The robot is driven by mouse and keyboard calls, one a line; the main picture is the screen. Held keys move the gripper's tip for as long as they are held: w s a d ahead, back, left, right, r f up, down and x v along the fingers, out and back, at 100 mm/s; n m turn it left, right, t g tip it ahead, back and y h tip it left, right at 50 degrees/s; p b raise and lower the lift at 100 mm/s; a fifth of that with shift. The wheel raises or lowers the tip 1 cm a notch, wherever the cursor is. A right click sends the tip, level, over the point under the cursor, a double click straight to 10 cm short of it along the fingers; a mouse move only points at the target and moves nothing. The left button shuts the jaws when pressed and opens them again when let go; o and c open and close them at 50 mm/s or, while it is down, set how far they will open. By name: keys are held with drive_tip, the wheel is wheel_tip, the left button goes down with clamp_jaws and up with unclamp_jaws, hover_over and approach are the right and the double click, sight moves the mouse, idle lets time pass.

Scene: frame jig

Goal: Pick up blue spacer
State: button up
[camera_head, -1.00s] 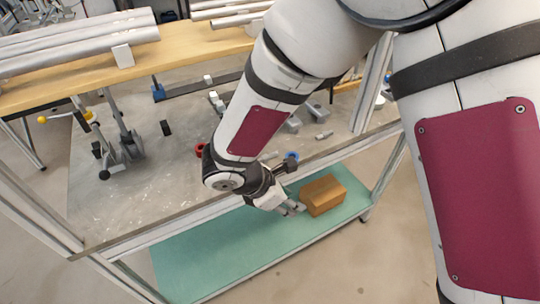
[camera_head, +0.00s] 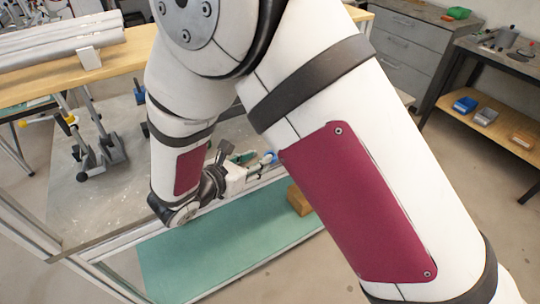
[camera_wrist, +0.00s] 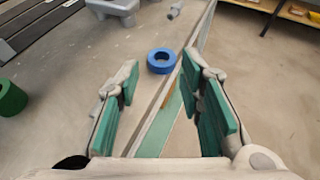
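The blue spacer (camera_wrist: 161,61) is a thick ring lying flat on the grey table top near its edge, seen in the wrist view. A small part of the blue spacer (camera_head: 268,158) also shows in the head view, just beyond my gripper (camera_head: 250,162). In the wrist view my gripper (camera_wrist: 163,100) is open, its two green-padded fingers apart with nothing between them. The spacer lies ahead of the fingertips, between their lines, and appears apart from them.
A green round part (camera_wrist: 10,98) stands on the table at left in the wrist view. A brown box (camera_head: 299,200) sits on the green lower shelf (camera_head: 215,245). Clamps (camera_head: 95,150) stand at left.

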drive_tip(key=x, duration=0.4)
drive_tip(key=shift+d+f, duration=0.25)
drive_tip(key=shift+f, duration=0.15)
drive_tip(key=shift+w+d+f, duration=0.2)
drive_tip(key=shift+w+f, duration=0.05)
drive_tip(key=shift+w, duration=0.25)
drive_tip(key=c, duration=0.6)
